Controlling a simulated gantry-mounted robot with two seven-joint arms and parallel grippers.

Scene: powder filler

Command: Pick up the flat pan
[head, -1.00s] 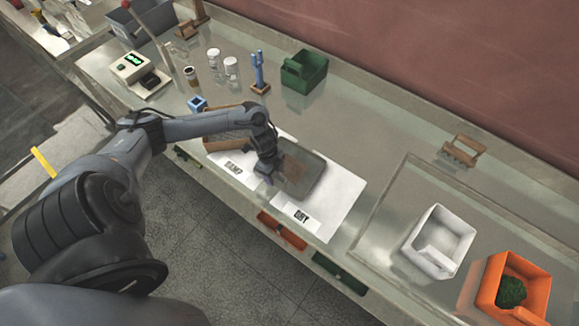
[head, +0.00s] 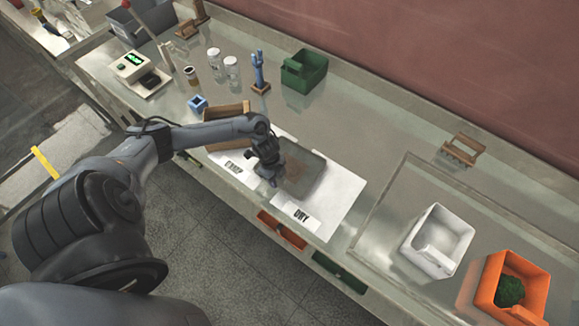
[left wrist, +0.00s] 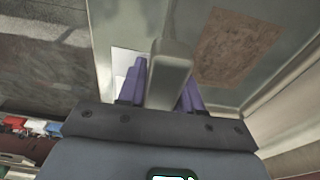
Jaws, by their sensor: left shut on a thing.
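The flat pan (head: 316,181) is a shallow grey rectangular tray with a brown patch on its floor. In the head view it is over the white "DRY" sheet (head: 340,205); I cannot tell whether it touches the sheet. My left gripper (head: 270,183) is at the pan's left edge, pointing down. In the left wrist view its purple fingers (left wrist: 163,92) are on both sides of the pan's grey wall (left wrist: 172,72), shut on it. The brown patch (left wrist: 236,47) lies to the right there. My right gripper is not in view.
A brown box (head: 228,113) stands just behind my left arm. A blue stand (head: 259,75), jars (head: 231,68) and a green bin (head: 303,70) are at the back. A white bin (head: 438,240) and an orange bin (head: 513,290) are at the right. The bench's front edge is close.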

